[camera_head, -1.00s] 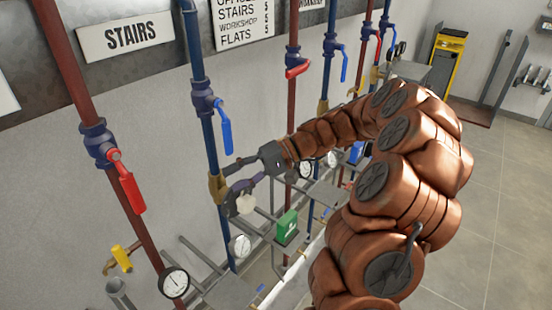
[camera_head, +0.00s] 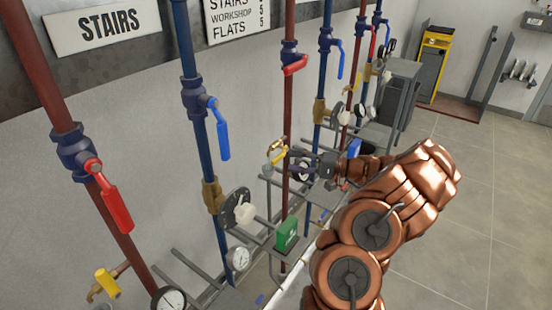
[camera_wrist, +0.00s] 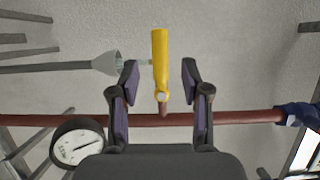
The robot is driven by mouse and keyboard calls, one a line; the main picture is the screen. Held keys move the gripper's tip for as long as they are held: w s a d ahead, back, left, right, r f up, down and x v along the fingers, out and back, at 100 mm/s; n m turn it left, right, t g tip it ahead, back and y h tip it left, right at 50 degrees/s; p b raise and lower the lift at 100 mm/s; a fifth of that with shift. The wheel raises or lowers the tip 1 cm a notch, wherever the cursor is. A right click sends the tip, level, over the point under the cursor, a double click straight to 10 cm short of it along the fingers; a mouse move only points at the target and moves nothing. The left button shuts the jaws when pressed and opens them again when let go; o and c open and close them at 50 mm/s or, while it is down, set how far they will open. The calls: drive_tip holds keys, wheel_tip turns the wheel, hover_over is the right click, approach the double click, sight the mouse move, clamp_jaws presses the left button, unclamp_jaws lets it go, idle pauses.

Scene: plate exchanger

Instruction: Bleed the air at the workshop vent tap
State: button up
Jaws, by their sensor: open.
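A yellow-handled vent tap (camera_head: 277,151) sits beside the second red pipe (camera_head: 287,120) in the head view. No label that I can read marks this tap as the workshop one. My gripper (camera_head: 286,162) is at this tap, its fingers partly hard to make out there. In the wrist view the yellow tap handle (camera_wrist: 160,62) stands between the two spread fingers of my gripper (camera_wrist: 160,80), with a gap on each side. The red pipe (camera_wrist: 235,118) runs across behind it. A grey funnel (camera_wrist: 108,62) lies left of the fingers.
A pressure gauge (camera_wrist: 77,143) is at lower left in the wrist view. A white knob on a dark dial (camera_head: 243,212) and a green box (camera_head: 286,234) stand left of my arm. Another yellow tap (camera_head: 107,281) is at lower left. Floor at right is clear.

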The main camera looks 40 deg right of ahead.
sight(280, 160)
drive_tip(key=shift+p+x, duration=0.5)
drive_tip(key=shift+x, duration=2.45)
drive_tip(key=shift+s, duration=0.1)
clamp_jaws()
